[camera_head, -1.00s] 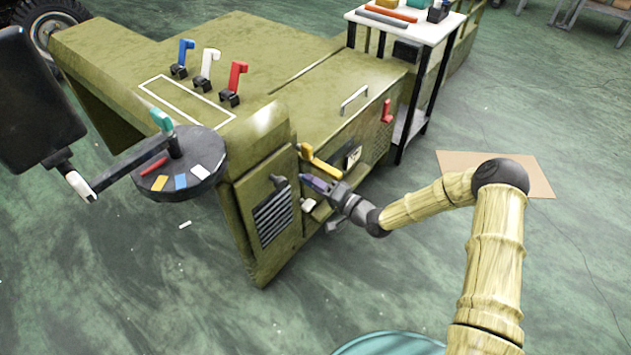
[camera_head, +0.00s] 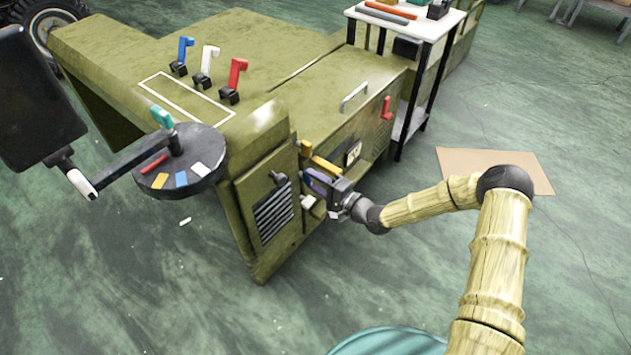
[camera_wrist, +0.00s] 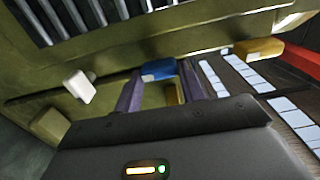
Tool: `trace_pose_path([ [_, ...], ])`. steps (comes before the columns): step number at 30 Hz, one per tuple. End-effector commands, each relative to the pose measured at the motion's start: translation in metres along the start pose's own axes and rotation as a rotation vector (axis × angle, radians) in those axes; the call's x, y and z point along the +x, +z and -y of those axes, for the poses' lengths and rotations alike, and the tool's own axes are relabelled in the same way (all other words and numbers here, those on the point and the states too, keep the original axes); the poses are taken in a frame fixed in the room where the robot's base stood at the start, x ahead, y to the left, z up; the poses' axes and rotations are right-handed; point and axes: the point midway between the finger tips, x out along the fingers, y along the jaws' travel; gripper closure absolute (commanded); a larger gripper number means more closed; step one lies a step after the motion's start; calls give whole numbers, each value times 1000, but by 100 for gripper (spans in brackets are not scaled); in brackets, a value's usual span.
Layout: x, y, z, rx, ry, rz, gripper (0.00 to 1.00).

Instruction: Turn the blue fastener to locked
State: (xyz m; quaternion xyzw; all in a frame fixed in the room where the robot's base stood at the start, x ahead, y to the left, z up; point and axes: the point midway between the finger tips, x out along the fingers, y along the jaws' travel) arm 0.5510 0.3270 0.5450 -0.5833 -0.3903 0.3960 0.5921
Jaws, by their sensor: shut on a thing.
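The blue fastener (camera_wrist: 158,70) is on the green chassis face in the wrist view, between the two purple fingers of my gripper (camera_wrist: 160,88). My gripper is shut on it, with one finger on each side. In the head view my gripper (camera_head: 315,183) is at the front face of the green chassis (camera_head: 330,80), right of the dark grille. The blue fastener cannot be made out there, as my gripper covers that spot. No locked mark on it can be read.
A white fastener (camera_wrist: 80,87) sits left of my gripper in the wrist view. A yellow handle (camera_head: 322,164) lies close above my gripper. Blue (camera_head: 184,55), white and red levers stand on the chassis top. A round tray (camera_head: 205,182) is to the left. Floor at front is clear.

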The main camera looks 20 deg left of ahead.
Motion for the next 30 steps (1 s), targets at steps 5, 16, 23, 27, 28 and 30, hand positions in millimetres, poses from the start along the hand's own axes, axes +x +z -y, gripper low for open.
trace_pose_path([
  [5,-1,0,-2,4,4,-1,51],
  [16,-8,-1,0,1,2,-2,51],
  [23,-43,-1,1,3,3,-4,51],
  [27,-72,-1,1,3,3,-5,51],
  [28,-78,-1,1,4,4,-4,51],
  [30,-92,-1,1,4,4,-5,51],
])
